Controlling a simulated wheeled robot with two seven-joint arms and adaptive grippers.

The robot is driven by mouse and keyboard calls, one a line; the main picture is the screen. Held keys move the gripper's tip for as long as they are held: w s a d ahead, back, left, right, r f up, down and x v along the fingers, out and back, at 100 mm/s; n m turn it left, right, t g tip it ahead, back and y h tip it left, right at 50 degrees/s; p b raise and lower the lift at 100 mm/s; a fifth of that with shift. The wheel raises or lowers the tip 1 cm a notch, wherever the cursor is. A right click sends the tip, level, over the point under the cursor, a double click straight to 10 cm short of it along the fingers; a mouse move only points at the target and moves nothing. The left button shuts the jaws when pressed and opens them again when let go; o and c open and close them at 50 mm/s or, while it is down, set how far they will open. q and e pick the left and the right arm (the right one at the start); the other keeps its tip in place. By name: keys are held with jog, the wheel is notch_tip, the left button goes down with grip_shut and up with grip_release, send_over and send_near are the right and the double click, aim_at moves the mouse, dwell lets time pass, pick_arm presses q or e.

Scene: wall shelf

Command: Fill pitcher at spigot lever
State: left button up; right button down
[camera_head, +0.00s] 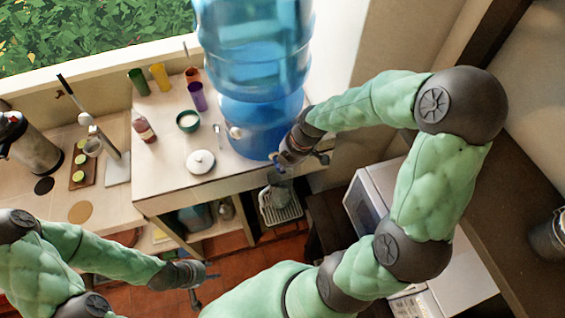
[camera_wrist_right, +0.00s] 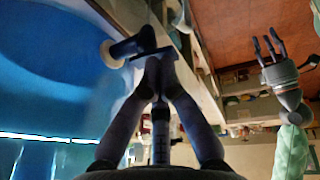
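The big blue water dispenser (camera_head: 256,125) stands on the counter. In the right wrist view its dark blue spigot (camera_wrist_right: 135,45) has a pale round end. My right gripper (camera_head: 276,160) is at the dispenser's lower right side. In the right wrist view my right gripper's fingertips (camera_wrist_right: 158,66) come together right at the spigot; I cannot tell whether the lever is between them. A clear grey pitcher-like vessel (camera_head: 280,194) stands below the counter edge, under the spigot area. My left gripper (camera_head: 206,280) is low at the left, empty, its fingers apart, also seen in the right wrist view (camera_wrist_right: 268,48).
Coloured cups (camera_head: 159,76), a bottle (camera_head: 144,127), a green bowl (camera_head: 188,121) and a white lidded pot (camera_head: 200,161) stand on the counter. A slatted drip tray (camera_head: 283,214) lies under the vessel. A white appliance (camera_head: 375,190) is at the right. Red floor is open below the counter.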

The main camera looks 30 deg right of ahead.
pick_arm(q)
jog(key=shift+f+b, duration=1.1)
jog(key=shift+f, duration=0.35)
jog(key=shift+r, duration=0.1)
dwell(6.4)
